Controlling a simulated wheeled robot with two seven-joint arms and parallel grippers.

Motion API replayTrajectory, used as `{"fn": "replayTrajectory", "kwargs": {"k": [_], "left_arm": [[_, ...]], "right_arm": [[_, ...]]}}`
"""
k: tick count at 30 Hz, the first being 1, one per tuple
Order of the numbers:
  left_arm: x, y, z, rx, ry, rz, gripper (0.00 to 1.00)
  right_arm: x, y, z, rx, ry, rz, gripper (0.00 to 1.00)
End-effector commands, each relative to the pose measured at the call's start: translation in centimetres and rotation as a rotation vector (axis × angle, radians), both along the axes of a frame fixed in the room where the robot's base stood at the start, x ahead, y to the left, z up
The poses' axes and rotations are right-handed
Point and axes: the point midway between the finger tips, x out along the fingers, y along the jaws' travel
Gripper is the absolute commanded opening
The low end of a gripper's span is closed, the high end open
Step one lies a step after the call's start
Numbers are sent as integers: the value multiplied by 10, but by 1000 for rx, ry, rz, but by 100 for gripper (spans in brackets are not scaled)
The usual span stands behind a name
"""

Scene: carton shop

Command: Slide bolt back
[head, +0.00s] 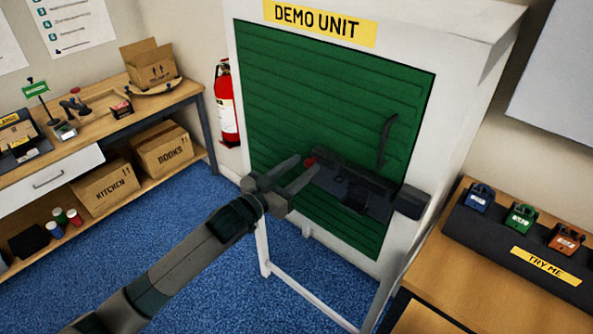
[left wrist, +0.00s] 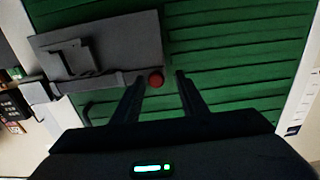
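The dark bolt assembly (head: 350,185) is mounted across the lower part of the green slatted door (head: 300,95). Its red knob (head: 310,162) is at the left end, and its right end reaches a dark block (head: 411,201) on the white frame. My left gripper (head: 308,170) is in front of the door beside the red knob. In the left wrist view, the knob (left wrist: 156,80) sits between the open, spread fingers (left wrist: 158,82), nearer the left one. Contact cannot be told. My right gripper is not in view.
A dark handle (head: 386,140) is on the door above the bolt. A wooden table (head: 430,316) with a padlock display (head: 520,245) stands at right. A workbench (head: 80,150) with cartons stands at left, and a fire extinguisher (head: 227,105) hangs beside the unit.

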Motion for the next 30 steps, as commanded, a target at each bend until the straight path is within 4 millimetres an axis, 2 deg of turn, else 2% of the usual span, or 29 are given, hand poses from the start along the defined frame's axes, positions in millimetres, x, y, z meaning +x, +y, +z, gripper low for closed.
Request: {"fn": "replayTrajectory", "kwargs": {"k": [5, 11, 30], "left_arm": [[-4, 2, -1, -1, 1, -1, 39], [-20, 14, -3, 1, 1, -1, 39], [-117, 86, -4, 1, 2, 0, 39]], "right_arm": [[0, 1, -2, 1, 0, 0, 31], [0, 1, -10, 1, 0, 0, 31], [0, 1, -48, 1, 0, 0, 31]]}}
